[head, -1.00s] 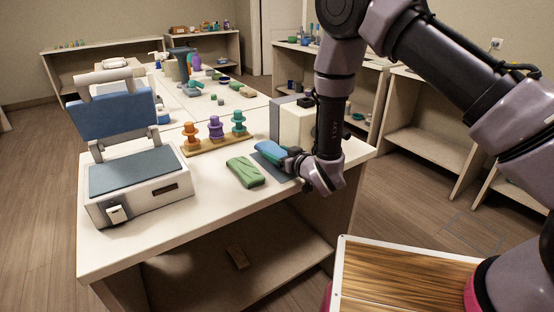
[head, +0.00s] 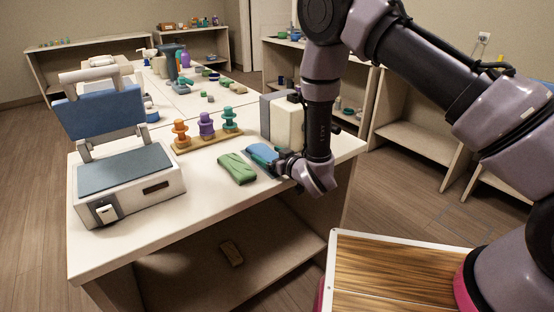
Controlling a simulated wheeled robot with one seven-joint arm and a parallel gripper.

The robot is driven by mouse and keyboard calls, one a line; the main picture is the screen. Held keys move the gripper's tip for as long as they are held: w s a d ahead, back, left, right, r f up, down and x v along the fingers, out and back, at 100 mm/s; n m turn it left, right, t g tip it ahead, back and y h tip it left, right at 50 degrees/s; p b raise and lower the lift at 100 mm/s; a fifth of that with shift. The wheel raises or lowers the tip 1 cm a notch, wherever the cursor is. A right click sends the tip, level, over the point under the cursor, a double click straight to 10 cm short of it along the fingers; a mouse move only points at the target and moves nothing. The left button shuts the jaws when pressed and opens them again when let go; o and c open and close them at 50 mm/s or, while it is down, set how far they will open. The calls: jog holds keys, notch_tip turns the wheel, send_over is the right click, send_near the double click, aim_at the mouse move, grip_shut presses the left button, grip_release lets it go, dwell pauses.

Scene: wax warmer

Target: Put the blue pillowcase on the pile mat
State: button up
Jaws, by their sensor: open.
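The blue pillowcase (head: 262,152), a small folded bundle, is on the table in the head view, to the right of the green folded cloth (head: 237,169). A dark grey-blue flat mat (head: 263,171) shows as a strip beside and under the blue pillowcase; the arm hides much of it. My gripper (head: 281,161) is low over the table at the right end of the blue pillowcase, with its jaws open. Whether the fingers touch the cloth is too small to tell.
A wooden stand with orange, purple and teal stacked pegs (head: 206,128) is behind the cloths. A cream and grey box (head: 283,118) stands just behind my gripper. A white and blue machine (head: 125,170) fills the table's left. The front tabletop is clear.

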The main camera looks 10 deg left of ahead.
jog(key=v, duration=1.2)
jog(key=w+d+r+m+t+h, duration=0.2)
jog(key=w+d+r+m+h, duration=0.3)
jog(key=w+r, duration=0.5)
jog(key=w+d+r+m+h, duration=0.3)
jog(key=w+d+r, duration=0.1)
jog(key=d+r, duration=0.85)
jog(key=s+d+r+m+g+h, duration=0.2)
jog(key=s+d+r+m+g, duration=0.25)
jog(key=s+d+r, duration=1.1)
jog(key=s+d+m, duration=0.1)
jog(key=s+d, duration=0.2)
jog(key=s, duration=0.6)
jog(key=shift+s+d+f+m+g, duration=0.2)
jog(key=shift+d+f+m+g, duration=0.05)
jog(key=shift+d+m+g, duration=0.1)
